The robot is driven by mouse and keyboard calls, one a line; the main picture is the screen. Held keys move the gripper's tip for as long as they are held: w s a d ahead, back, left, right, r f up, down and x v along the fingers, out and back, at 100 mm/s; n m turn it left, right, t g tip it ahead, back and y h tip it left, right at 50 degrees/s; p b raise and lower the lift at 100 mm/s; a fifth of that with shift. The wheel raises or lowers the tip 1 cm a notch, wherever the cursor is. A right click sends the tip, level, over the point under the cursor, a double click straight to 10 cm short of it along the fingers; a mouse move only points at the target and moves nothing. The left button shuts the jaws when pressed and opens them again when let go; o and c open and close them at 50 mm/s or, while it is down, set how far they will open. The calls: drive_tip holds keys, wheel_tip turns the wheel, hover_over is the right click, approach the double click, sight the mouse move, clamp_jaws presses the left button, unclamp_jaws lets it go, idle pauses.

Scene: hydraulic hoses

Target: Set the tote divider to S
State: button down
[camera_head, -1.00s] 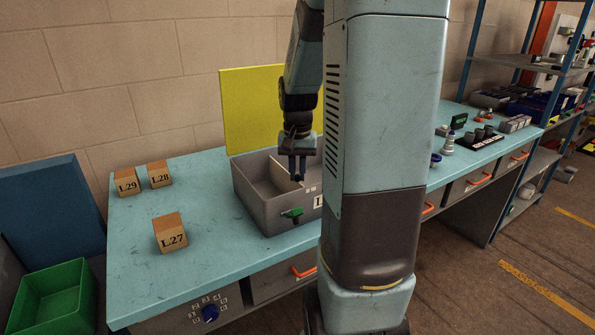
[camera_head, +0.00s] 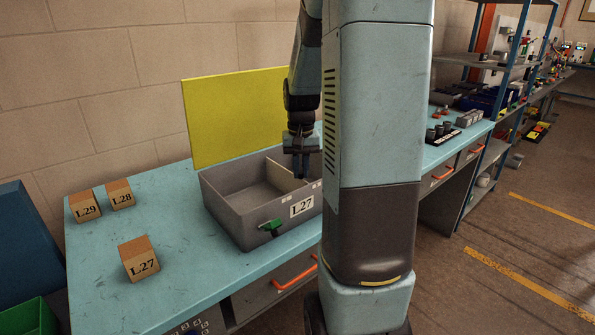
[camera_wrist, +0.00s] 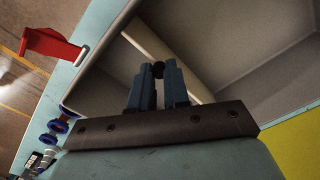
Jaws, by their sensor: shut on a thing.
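The grey tote (camera_head: 225,212) stands on the bench with an L27 label (camera_head: 302,205) on its front wall. Its pale divider (camera_head: 281,172) runs across the inside, right of the middle, with a larger open compartment to its left. My gripper (camera_head: 301,176) reaches down into the tote and is shut on the divider. In the wrist view my gripper (camera_wrist: 158,71) has its two blue fingers closed at the pale divider (camera_wrist: 148,40). Small white marks (camera_head: 316,185) sit on the front rim, too small to read. My body hides the tote's right end.
A yellow panel (camera_head: 235,115) stands behind the tote. Wooden blocks L27 (camera_head: 139,259), L28 (camera_head: 120,194) and L29 (camera_head: 84,206) lie to the left, with free bench top around them.

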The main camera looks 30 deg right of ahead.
drive_tip(key=c, duration=1.1)
unclamp_jaws()
drive_tip(key=shift+r, duration=0.1)
wheel_tip(320, 180, up, 14)
drive_tip(key=shift+f, duration=0.25)
drive_tip(key=s+a+n+t, duration=0.5)
drive_tip(key=s+a, duration=1.2)
drive_tip(key=s, duration=0.1)
drive_tip(key=shift+s+a+r+t, duration=0.2)
drive_tip(key=shift+r+t, duration=0.1)
